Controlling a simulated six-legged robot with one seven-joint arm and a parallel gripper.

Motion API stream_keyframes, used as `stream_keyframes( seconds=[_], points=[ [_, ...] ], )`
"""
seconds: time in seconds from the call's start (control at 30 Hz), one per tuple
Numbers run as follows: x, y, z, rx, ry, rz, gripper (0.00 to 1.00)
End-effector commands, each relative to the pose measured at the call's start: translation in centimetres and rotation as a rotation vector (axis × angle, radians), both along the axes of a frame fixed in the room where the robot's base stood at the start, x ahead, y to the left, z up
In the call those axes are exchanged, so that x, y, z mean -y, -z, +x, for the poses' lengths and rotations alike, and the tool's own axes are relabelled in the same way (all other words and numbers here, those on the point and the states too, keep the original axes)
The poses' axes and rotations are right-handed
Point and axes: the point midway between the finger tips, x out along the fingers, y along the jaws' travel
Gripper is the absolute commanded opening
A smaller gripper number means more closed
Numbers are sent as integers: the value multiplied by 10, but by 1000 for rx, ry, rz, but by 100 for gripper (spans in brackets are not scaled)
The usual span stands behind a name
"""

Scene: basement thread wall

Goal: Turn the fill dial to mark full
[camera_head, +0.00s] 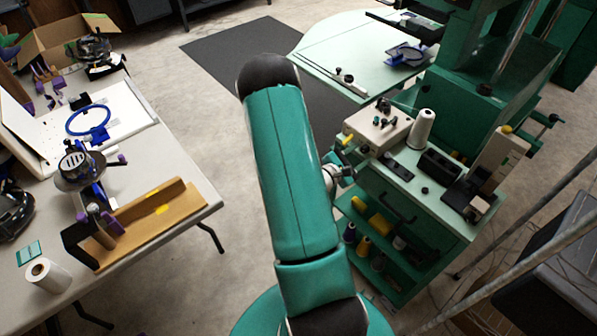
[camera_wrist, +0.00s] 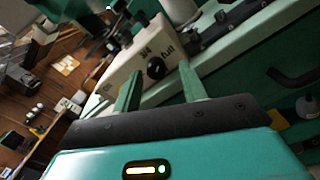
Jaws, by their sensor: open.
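The fill dial is a round black knob (camera_wrist: 156,68) on the front of a cream box (camera_wrist: 140,57). The word "full" is printed above and right of the knob in the wrist view; a smaller label at the box's left is too blurred to read. Which way the dial points is too small to tell. My gripper (camera_wrist: 159,71) is open, its two green fingers apart with the knob showing between their tips; contact cannot be told. In the head view the cream box (camera_head: 375,128) stands on the green cart, and my arm hides most of the gripper.
The green cart (camera_head: 455,225) holds a white thread cone (camera_head: 421,129), black parts on top and spools on its lower shelves. A white table (camera_head: 180,165) with tools stands at left. A pale green table (camera_head: 340,55) is behind. Metal rails cross at lower right.

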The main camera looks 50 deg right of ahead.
Motion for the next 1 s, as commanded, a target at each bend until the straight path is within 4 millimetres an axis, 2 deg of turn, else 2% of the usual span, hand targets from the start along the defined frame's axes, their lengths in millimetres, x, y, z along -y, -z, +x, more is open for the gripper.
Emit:
stream_keyframes(
  seconds=[0.4,0.77,1.0],
  points=[
    [1,-1,1,-390,-4,62,44],
    [1,-2,2,-658,-6,103,44],
    [-33,-2,10,-662,-13,102,44]
  ],
)
